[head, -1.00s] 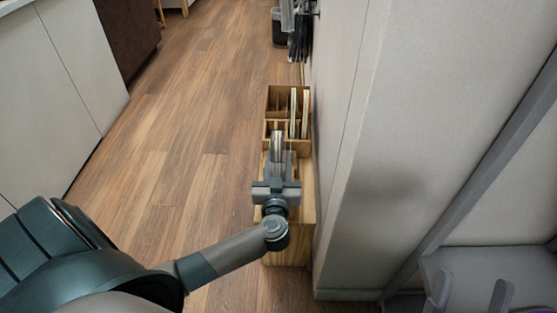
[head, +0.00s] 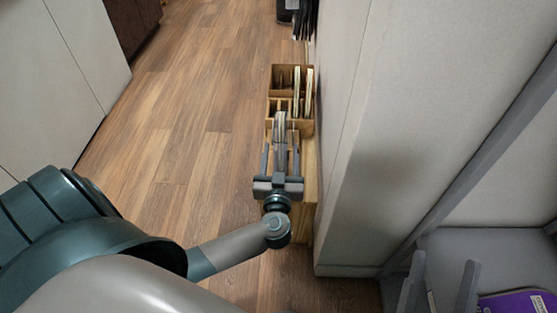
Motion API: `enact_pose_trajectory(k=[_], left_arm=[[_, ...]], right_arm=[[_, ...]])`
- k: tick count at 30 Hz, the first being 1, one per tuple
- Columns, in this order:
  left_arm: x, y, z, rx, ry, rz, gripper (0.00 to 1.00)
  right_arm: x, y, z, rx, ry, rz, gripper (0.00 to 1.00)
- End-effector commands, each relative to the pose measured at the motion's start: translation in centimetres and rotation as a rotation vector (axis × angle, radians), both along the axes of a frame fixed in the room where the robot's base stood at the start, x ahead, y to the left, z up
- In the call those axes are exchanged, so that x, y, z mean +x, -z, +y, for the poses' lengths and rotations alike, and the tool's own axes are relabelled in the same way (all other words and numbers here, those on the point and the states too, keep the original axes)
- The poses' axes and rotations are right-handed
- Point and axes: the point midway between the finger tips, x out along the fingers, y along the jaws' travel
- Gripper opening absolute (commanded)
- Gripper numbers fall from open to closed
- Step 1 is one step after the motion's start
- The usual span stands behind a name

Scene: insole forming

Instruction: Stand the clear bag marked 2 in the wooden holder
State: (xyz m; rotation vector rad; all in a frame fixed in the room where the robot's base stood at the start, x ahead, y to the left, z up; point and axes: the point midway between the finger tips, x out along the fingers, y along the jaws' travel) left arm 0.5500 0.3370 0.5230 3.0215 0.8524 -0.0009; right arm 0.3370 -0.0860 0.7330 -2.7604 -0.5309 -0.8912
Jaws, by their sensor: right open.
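The wooden holder (head: 309,165) stands on the floor against the pale wall panel, with slots and compartments toward its far end. The gripper hides part of the bag and of the holder.
More thin upright bags (head: 297,90) stand in the holder's far compartment on the right. Wooden floor (head: 190,125) is free to the left. A dark bin (head: 285,12) stands at the far end.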

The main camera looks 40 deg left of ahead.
Motion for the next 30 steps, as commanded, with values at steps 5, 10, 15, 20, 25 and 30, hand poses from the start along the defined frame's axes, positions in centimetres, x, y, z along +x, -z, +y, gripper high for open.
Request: enact_pose_trajectory(k=[5, 10, 15, 20, 25, 30], left_arm=[[-3.3, -0.1, -2.0, -0.003, 0.001, 0.004, 0.54], [-6.0, -0.1, -3.6, -0.003, 0.000, 0.003, 0.54], [-8.5, -0.1, -5.2, -0.002, 0.000, 0.002, 0.54], [-9.9, -0.1, -6.1, -0.002, 0.000, 0.001, 0.54], [-10.5, 0.0, -6.4, -0.001, 0.000, -0.001, 0.54], [-10.5, 0.0, -6.5, -0.001, 0.000, -0.001, 0.54]], right_arm=[[-0.2, 2.2, 1.0, -0.039, -0.023, 0.132, 0.54], [1.3, 4.2, 1.0, -0.086, -0.021, 0.252, 0.54], [2.3, 6.1, 0.9, -0.121, -0.023, 0.355, 0.54], [2.8, 7.2, 0.8, -0.141, -0.023, 0.411, 0.54], [2.9, 7.7, 0.8, -0.149, -0.023, 0.435, 0.54], [3.0, 7.8, 0.8, -0.149, -0.024, 0.437, 0.54]])
